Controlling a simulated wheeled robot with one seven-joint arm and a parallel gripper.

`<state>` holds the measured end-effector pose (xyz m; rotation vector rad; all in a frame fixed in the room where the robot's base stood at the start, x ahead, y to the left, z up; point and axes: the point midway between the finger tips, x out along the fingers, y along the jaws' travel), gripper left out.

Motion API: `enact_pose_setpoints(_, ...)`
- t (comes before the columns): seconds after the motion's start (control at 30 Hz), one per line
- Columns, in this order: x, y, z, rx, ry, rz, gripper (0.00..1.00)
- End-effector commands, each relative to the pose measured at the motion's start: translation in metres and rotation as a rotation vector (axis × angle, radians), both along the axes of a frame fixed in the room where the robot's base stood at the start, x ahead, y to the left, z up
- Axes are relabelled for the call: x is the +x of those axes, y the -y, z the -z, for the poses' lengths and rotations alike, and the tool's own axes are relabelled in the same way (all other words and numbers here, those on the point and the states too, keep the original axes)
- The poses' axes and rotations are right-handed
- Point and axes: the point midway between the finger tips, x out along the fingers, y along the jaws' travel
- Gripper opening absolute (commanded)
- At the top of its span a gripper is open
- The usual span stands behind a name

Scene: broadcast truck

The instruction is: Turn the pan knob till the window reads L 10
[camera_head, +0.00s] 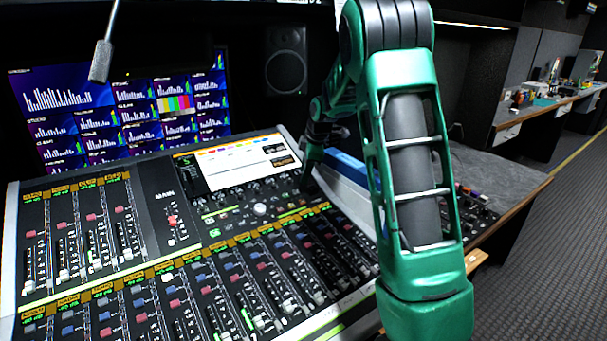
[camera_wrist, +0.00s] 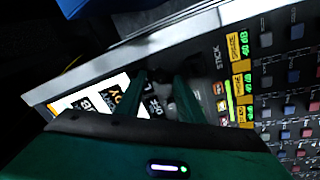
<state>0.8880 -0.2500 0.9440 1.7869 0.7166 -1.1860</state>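The mixing console (camera_head: 150,265) fills the lower left of the head view. Its lit window (camera_head: 240,163) is at the upper right of the console; its text is too small to read there. My gripper (camera_head: 307,178) is low over the console, just right of that window and partly hidden by my arm. In the wrist view my gripper (camera_wrist: 160,82) has its two fingers apart, with a small dark knob (camera_wrist: 159,74) between their tips. I cannot tell whether they touch it. Part of the window (camera_wrist: 90,97) shows left of the fingers, tilted and partly covered; no pan reading is legible.
Rows of faders and buttons spread over the console below the window. A gooseneck microphone (camera_head: 101,60) hangs at the upper left, before the monitor wall (camera_head: 120,112). A grey-topped desk (camera_head: 500,178) stands to the right, with open floor (camera_head: 560,250) beyond.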

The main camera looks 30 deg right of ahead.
Motion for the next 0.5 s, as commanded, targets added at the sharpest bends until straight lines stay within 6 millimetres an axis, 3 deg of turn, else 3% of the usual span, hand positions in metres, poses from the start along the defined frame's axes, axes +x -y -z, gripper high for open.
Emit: enact_pose_setpoints(0.5, -0.031, 0.001, -0.08, -0.001, 0.005, 0.001, 0.34)
